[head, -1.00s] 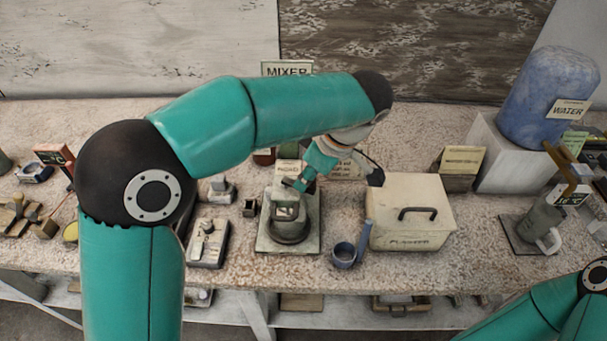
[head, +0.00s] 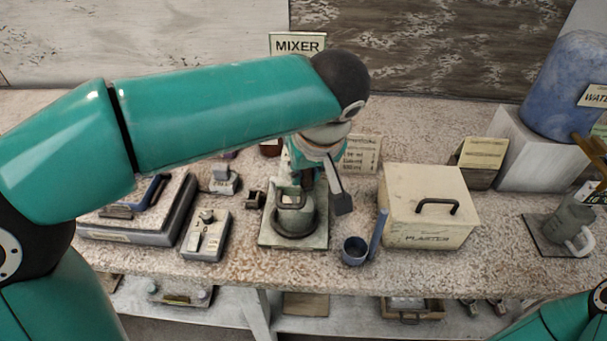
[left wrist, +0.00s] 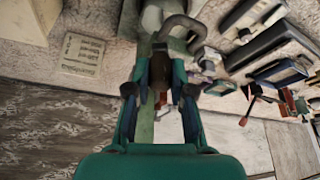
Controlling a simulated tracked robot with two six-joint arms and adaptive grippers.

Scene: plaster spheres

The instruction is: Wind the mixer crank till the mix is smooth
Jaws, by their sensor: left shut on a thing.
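The mixer (head: 294,240) stands on the bench near the middle of the head view, a grey pot with a loop-shaped handle on a square base. My left gripper (head: 303,182) is at the mixer's back, just behind the pot, partly hidden by my own wrist. In the left wrist view my left gripper (left wrist: 160,75) is shut on the mixer crank, of which only a little shows between the fingers. The mixer (left wrist: 165,18) shows beyond the fingertips there. The mix inside the pot cannot be made out. My right gripper is out of view.
A plaster box (head: 428,213) and a small blue cup (head: 354,252) stand right of the mixer. A small grey device (head: 206,236) lies on its left. A blue water container (head: 566,85) and a grey jug (head: 572,226) are at far right. The MIXER sign (head: 298,44) stands behind.

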